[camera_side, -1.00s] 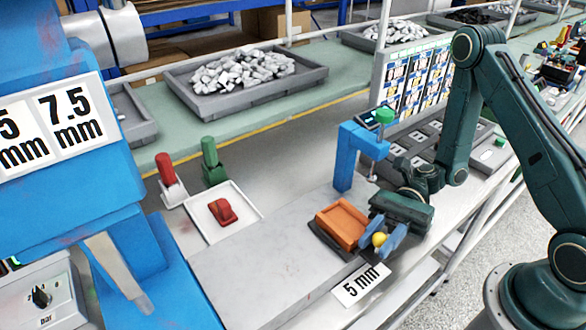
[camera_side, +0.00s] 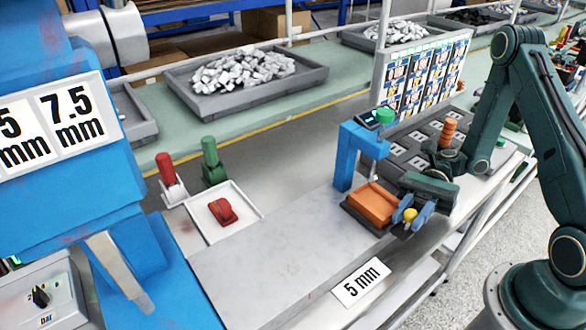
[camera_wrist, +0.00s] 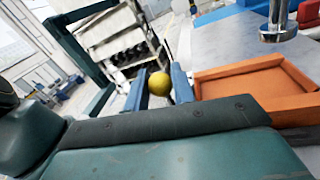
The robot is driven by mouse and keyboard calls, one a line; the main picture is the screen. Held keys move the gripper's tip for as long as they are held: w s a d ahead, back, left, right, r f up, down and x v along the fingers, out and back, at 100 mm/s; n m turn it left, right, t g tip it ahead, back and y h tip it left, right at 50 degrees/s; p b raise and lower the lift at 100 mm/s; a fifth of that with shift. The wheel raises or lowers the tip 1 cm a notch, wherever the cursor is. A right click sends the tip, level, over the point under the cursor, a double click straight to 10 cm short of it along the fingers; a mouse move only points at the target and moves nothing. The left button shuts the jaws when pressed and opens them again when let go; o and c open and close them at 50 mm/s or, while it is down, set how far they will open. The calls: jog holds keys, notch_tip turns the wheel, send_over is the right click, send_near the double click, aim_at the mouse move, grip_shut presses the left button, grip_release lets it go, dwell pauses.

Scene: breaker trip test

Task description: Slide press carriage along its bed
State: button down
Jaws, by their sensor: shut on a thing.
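The press carriage is an orange open-topped block (camera_side: 372,203) on a dark base, lying on the grey bed (camera_side: 280,245) near its right end, beside the blue gauge frame (camera_side: 348,160). A yellow ball knob (camera_side: 410,215) sticks out from its near right side. My gripper (camera_side: 411,217) has its blue fingers shut on the knob, one on each side. In the wrist view the yellow knob (camera_wrist: 159,84) sits between the blue fingers, with the orange carriage (camera_wrist: 255,85) close on the right. The knob's stem is hidden.
A white tray (camera_side: 245,200) with a red part, and red (camera_side: 168,175) and green (camera_side: 212,160) levers, stand behind the bed at left. The blue press (camera_side: 70,180) is at far left. The bed between is clear.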

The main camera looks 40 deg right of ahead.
jog(key=shift+d, duration=0.2)
jog(key=c, duration=1.2)
grip_release()
jog(key=shift+a, duration=0.1)
